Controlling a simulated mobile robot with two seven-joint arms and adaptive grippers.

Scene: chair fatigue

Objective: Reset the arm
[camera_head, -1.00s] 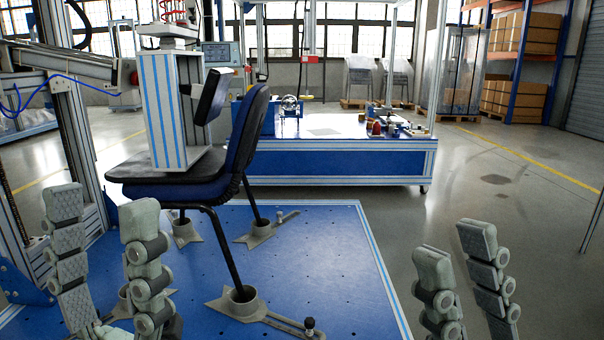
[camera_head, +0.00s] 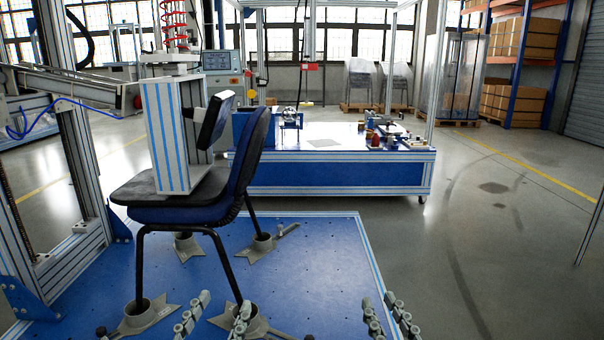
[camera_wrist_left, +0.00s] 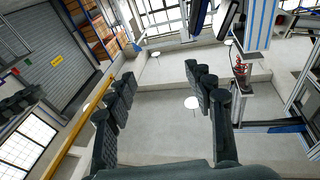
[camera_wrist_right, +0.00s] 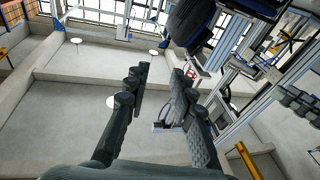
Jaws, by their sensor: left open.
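The arms behind both grippers are mostly out of the head view. A chair (camera_head: 180,213) with a dark seat stands on the blue platform (camera_head: 310,260).
A blue-striped block (camera_head: 170,135) stands on the seat under a red spring press (camera_head: 173,20). A frame column (camera_head: 75,150) rises at left. A blue workbench (camera_head: 340,175) with small parts stands behind. Open grey floor (camera_head: 500,260) lies to the right.

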